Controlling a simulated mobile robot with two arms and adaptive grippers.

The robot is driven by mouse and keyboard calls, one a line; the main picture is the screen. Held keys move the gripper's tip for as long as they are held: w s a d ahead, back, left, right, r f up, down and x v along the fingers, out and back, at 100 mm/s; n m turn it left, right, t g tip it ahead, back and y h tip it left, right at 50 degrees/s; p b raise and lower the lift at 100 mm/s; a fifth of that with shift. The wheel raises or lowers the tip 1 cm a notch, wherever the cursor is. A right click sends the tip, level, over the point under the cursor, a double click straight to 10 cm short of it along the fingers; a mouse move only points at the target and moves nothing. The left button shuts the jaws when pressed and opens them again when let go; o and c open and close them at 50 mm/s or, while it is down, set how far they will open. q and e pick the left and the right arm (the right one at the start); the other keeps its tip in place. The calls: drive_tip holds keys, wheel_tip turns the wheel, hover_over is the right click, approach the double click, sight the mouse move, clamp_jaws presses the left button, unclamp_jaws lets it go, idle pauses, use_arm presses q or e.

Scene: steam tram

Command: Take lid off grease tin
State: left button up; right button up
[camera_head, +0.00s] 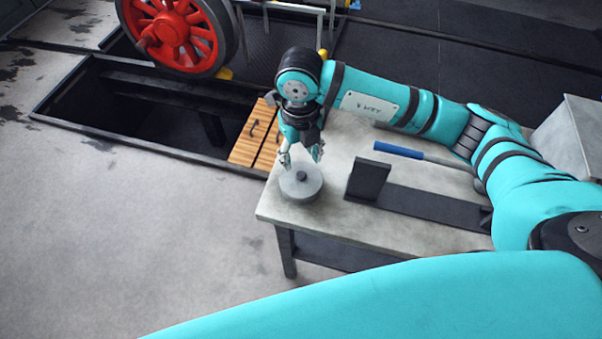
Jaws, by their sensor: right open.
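The round grey grease tin (302,195) stands upright near the left corner of the workbench. Its flat lid (291,184) is on it, with a small dark knob (301,176) in the middle. My right gripper (302,158) points down just above and behind the knob, its fingers open and spread. No part of the lid shows between the fingers, and I cannot tell the exact gap. My left gripper is out of view.
The pale workbench (420,236) bears a dark upright plate on a flat bar (368,180) and a blue-handled tool (398,150) right of the tin. Behind it are a dark pit (150,115), wooden slats (250,145) and a red spoked wheel (172,30).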

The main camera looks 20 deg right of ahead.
sight(301, 174)
wheel_tip(301, 174, down, 2)
drive_tip(key=shift+f, duration=0.15)
drive_tip(key=shift+f+p, duration=0.3)
drive_tip(key=shift+p, duration=0.1)
wheel_tip(301, 174, down, 4)
drive_tip(key=shift+w+d+r+p, duration=0.1)
drive_tip(key=shift+d+r+p, duration=0.05)
drive_tip(key=shift+p, duration=0.55)
drive_tip(key=shift+f, duration=0.45)
clamp_jaws()
